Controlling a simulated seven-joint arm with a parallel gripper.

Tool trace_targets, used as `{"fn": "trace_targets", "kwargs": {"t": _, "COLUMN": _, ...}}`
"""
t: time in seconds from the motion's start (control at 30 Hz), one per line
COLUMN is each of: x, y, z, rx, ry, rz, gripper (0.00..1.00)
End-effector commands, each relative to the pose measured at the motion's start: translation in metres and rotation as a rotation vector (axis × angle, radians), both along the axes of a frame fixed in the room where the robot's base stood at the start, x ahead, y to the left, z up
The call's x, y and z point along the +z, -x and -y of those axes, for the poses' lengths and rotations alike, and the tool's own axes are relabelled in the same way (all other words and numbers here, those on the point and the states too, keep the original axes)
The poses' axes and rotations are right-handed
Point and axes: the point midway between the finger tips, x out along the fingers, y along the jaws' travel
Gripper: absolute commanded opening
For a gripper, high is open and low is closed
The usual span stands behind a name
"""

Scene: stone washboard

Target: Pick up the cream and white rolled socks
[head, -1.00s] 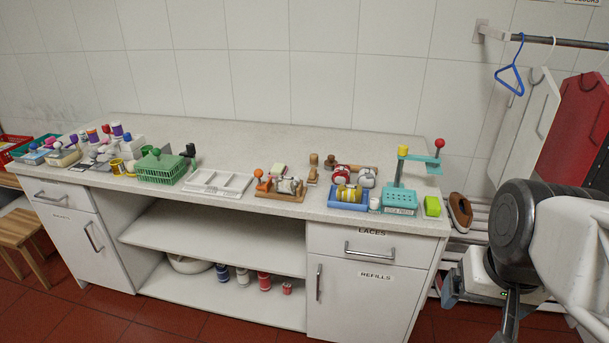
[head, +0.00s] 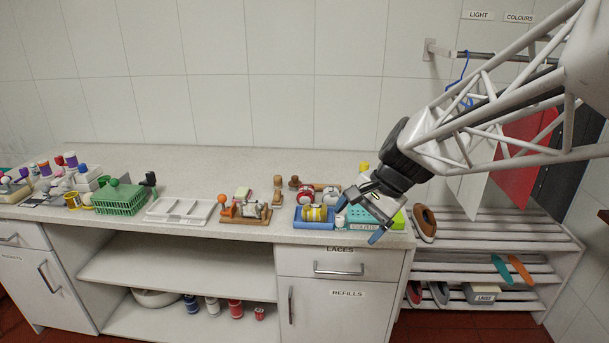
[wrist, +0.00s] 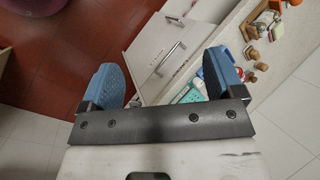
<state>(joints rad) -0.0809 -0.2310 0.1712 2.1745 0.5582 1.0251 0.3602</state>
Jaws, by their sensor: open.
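Several small rolls that could be rolled socks sit on the counter's right half, too small to tell for certain. A pale cream-grey roll (head: 252,209) lies on a wooden board. A whitish roll (head: 331,195) is beside a red and white roll (head: 304,197), behind a yellow-striped roll (head: 315,213) in a blue tray (head: 300,224). I cannot tell which is the cream and white pair. My gripper (head: 358,221) is open and empty, right of the blue tray and in front of the teal stand. Its two blue fingers are spread wide in the wrist view (wrist: 164,78).
The teal stand (head: 360,226) is partly hidden by my gripper. A green basket (head: 120,199) and a white divided tray (head: 181,210) stand further left. A slatted shoe rack (head: 470,230) is right of the counter.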

Motion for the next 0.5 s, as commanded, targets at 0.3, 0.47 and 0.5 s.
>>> {"fn": "trace_targets", "kwargs": {"t": 0.3, "x": -0.015, "y": -0.073, "z": -0.046, "rx": -0.141, "ry": -0.149, "rz": -0.138, "gripper": 0.87}}
{"fn": "trace_targets", "kwargs": {"t": 0.47, "x": -0.025, "y": -0.109, "z": -0.069, "rx": -0.215, "ry": -0.221, "rz": -0.211, "gripper": 0.87}}
{"fn": "trace_targets", "kwargs": {"t": 0.5, "x": -0.029, "y": -0.118, "z": -0.075, "rx": -0.232, "ry": -0.239, "rz": -0.230, "gripper": 0.87}}
